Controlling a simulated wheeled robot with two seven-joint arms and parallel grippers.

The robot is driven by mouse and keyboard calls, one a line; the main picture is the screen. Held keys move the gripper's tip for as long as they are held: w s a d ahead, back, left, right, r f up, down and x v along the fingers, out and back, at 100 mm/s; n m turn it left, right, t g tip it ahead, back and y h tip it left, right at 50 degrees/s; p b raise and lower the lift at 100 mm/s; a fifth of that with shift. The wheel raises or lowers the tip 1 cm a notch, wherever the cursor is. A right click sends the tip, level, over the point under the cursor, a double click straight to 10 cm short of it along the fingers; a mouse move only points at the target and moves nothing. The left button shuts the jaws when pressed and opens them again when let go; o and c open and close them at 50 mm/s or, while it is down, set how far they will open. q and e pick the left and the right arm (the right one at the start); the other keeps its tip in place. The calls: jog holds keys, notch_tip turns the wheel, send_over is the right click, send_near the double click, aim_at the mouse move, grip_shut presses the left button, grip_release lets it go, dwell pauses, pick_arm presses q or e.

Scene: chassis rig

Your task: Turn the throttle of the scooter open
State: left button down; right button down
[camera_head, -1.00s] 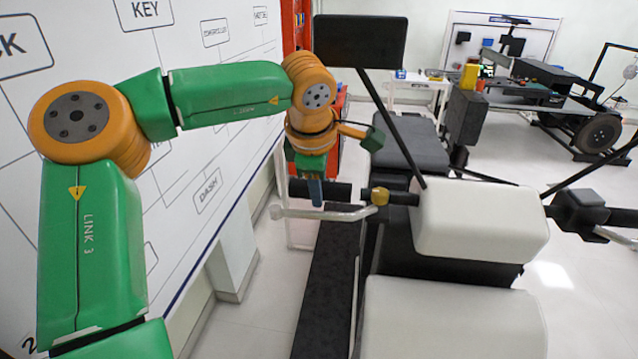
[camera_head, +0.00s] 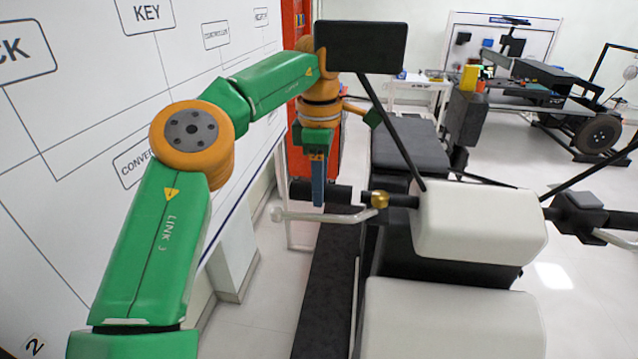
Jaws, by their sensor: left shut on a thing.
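The scooter's white front body (camera_head: 480,222) stands at centre right, with its handlebar running left and right. The throttle is the black cylindrical grip (camera_head: 342,194) on the left end of the bar. My left gripper (camera_head: 318,192) comes down onto this grip from above, its blue fingers pointing nearly straight down. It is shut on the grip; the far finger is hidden. A silver brake lever (camera_head: 320,214) runs just in front of the grip, close to the fingertips. A brass-coloured collar (camera_head: 378,199) sits at the grip's inner end. My right gripper is out of view.
A black mirror (camera_head: 361,47) on a long stalk stands close to my left wrist. A labelled white board (camera_head: 80,110) borders the left side. The black seat (camera_head: 410,145) lies behind the handlebar. A workbench and another vehicle frame stand at the back right.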

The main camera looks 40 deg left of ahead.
pick_arm(q)
jog(key=shift+c, duration=2.1)
grip_release()
jog(key=shift+r, duration=0.15)
jog(key=shift+w+d, duration=0.1)
jog(key=shift+d, duration=0.05)
